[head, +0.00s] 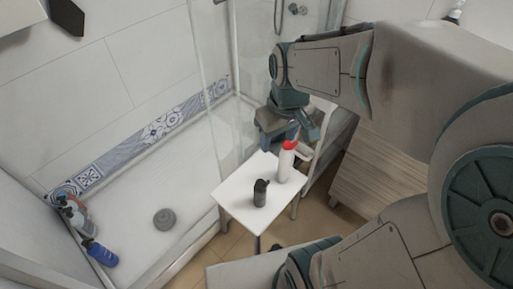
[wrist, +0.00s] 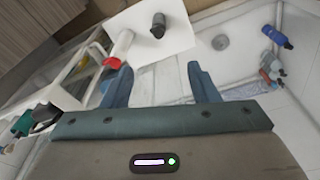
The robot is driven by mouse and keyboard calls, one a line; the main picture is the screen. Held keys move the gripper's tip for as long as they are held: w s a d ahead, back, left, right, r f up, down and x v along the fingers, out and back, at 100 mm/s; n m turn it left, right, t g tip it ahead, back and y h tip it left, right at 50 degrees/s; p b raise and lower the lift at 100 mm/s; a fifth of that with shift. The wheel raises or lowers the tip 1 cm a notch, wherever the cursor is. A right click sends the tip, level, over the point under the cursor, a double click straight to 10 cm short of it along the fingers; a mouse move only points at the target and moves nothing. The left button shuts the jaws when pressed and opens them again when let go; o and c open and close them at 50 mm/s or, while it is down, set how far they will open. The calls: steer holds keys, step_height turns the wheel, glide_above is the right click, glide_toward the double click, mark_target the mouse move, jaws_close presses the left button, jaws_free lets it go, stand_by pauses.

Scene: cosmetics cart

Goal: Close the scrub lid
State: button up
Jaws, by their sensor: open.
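A white bottle with a red lid (head: 290,145) stands on a small white table (head: 238,203). In the wrist view the white bottle (wrist: 120,46) is near my left fingertip, with its red lid (wrist: 112,63) toward me. Red also shows at its left side; whether the lid is tilted open is too small to tell. A dark grey bottle (head: 260,193) stands upright in front of it, and also shows in the wrist view (wrist: 158,25). I read no label, so which is the scrub is unclear. My gripper (wrist: 160,68) is open and empty above the table's far side.
A glass shower panel (head: 212,80) stands behind the table at left. The shower tray (head: 140,200) holds a round grey drain (head: 164,219) and several bottles (head: 77,217) at its left. A wooden-topped cabinet (head: 375,170) is at right. The table's left part is clear.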

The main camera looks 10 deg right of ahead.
mark_target(267, 183)
steer(key=w+f+n+b, duration=0.1)
steer(key=f+b, duration=0.4)
steer(key=f, duration=0.5)
steer(key=w+f+n+g+b, duration=0.1)
steer(key=w+f+b, duration=0.2)
steer(key=f, duration=0.8)
steer(key=w+f+n+b, duration=0.2)
steer(key=w+f+b, duration=0.1)
steer(key=f+b, duration=0.4)
step_height(267, 183, down, 3)
steer(key=shift+d+f+g, duration=0.1)
steer(key=shift+f+g, duration=0.05)
steer(key=shift+g, duration=0.15)
steer(key=c, duration=1)
